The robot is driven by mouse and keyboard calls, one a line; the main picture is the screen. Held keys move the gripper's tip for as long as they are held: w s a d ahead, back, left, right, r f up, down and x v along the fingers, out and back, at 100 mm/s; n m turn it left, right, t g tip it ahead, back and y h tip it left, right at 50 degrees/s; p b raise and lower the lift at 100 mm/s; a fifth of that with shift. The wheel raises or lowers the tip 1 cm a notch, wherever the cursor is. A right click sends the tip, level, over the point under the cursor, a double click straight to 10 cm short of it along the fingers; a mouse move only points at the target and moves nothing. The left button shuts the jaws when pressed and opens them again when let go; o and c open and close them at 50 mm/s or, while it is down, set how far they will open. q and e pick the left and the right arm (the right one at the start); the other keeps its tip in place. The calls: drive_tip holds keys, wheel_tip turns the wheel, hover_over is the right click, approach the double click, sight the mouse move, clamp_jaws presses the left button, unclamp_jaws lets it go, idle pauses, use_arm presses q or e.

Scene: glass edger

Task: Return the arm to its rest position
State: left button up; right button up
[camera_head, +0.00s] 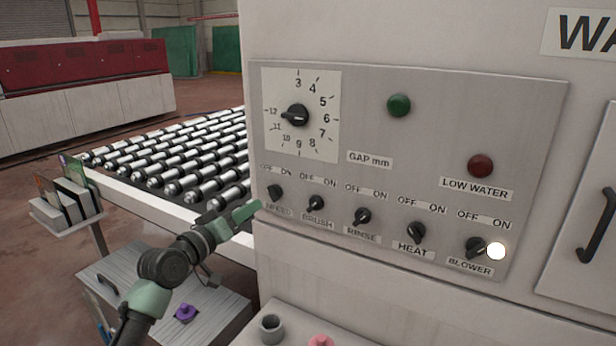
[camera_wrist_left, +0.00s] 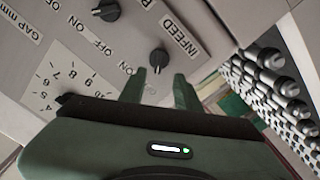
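My left arm reaches in from the lower left, and its green gripper (camera_head: 248,208) is beside the left edge of the control panel (camera_head: 360,128), close to the INFEED knob (camera_head: 275,191). In the left wrist view the two fingers (camera_wrist_left: 162,78) are apart with nothing between them. The INFEED knob (camera_wrist_left: 159,58) shows just beyond the fingertips. I cannot tell whether a finger touches the panel. My right gripper is not in view.
BRUSH (camera_head: 317,202), RINSE (camera_head: 362,217), HEAT (camera_head: 417,232) and BLOWER (camera_head: 475,247) knobs line the panel. A white light glows by BLOWER. The roller conveyor (camera_head: 190,160) is behind my arm. A grey cabinet (camera_head: 205,318) with a purple knob stands below it. A card holder (camera_head: 65,208) is at left.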

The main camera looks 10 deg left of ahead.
use_arm(q)
drive_tip(key=s+d+f+m+g+y, duration=0.15)
drive_tip(key=s+d+f+g, duration=0.25)
drive_tip(key=s+f, duration=0.7)
drive_tip(key=s+d+f+m+g, duration=0.35)
drive_tip(key=s+f, duration=0.55)
drive_tip(key=f, duration=0.4)
drive_tip(key=s+a+f+g+y, duration=0.1)
drive_tip(key=s+f+g+y, duration=0.15)
drive_tip(key=s, duration=0.95)
drive_tip(key=s+a+f+g+y, duration=0.1)
drive_tip(key=s+f+g+y, duration=0.2)
drive_tip(key=s, duration=0.8)
wheel_tip(320, 180, down, 28)
drive_tip(key=s+g+h, duration=0.1)
drive_tip(key=s+g, duration=0.1)
drive_tip(key=s, duration=0.1)
drive_tip(key=s+a+f, duration=0.3)
drive_tip(key=s+f, duration=1.2)
drive_tip(key=s, duration=0.1)
drive_tip(key=shift+m+g, duration=0.3)
drive_tip(key=shift+g, duration=0.1)
drive_tip(key=shift+s, duration=0.1)
